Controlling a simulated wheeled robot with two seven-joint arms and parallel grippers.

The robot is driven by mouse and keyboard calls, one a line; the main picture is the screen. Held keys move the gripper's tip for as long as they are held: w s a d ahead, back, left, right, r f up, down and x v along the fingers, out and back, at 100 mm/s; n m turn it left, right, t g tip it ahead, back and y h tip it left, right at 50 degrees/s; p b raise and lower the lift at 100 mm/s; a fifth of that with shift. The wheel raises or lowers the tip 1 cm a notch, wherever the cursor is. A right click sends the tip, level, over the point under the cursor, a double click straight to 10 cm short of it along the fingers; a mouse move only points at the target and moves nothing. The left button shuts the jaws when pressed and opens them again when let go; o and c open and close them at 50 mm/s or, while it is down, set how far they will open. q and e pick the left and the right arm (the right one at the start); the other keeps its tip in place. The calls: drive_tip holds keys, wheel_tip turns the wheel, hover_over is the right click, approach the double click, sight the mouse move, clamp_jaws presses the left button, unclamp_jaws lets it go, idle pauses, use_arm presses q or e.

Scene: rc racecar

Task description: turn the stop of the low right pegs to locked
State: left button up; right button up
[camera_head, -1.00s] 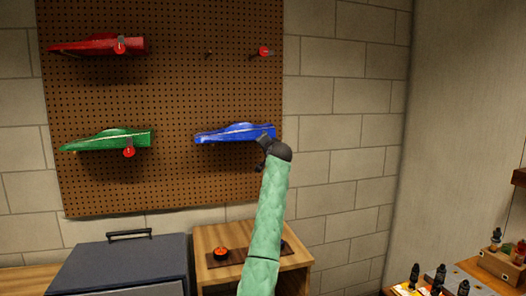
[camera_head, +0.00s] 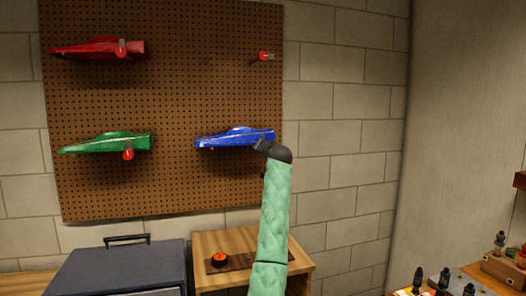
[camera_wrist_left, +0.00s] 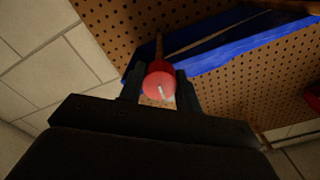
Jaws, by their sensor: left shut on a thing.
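The blue car body (camera_head: 235,137) rests on the low right pegs of the pegboard, and its underside (camera_wrist_left: 230,50) fills the top of the left wrist view. My left gripper (camera_head: 260,146) is at the right end of the blue car, just below it. In the left wrist view, the red round stop (camera_wrist_left: 159,84) with a white line on its face sits between the two dark fingers, shut on it. A wooden peg (camera_wrist_left: 159,47) shows behind the stop. In the head view my gripper hides this stop. My right gripper is not in view.
A red car body (camera_head: 98,48) hangs upper left and a green one (camera_head: 105,143) lower left, each with a red stop. The upper right stop (camera_head: 264,56) has no car. Below are a dark lidded box (camera_head: 120,268) and a wooden cabinet (camera_head: 235,240).

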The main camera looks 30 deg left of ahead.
use_arm(q)
drive_tip(key=shift+r, duration=0.2)
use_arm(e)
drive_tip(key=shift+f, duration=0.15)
use_arm(q)
drive_tip(key=o, duration=0.8)
drive_tip(key=shift+d, duration=0.1)
drive_tip(key=shift+o, duration=0.8)
drive_tip(key=shift+w+f, duration=0.1)
drive_tip(key=shift+f, duration=0.05)
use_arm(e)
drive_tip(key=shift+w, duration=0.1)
use_arm(q)
drive_tip(key=b+v, duration=0.2)
drive_tip(key=v, duration=0.5)
drive_tip(key=shift+s+d, duration=0.25)
drive_tip(key=shift+d, duration=0.05)
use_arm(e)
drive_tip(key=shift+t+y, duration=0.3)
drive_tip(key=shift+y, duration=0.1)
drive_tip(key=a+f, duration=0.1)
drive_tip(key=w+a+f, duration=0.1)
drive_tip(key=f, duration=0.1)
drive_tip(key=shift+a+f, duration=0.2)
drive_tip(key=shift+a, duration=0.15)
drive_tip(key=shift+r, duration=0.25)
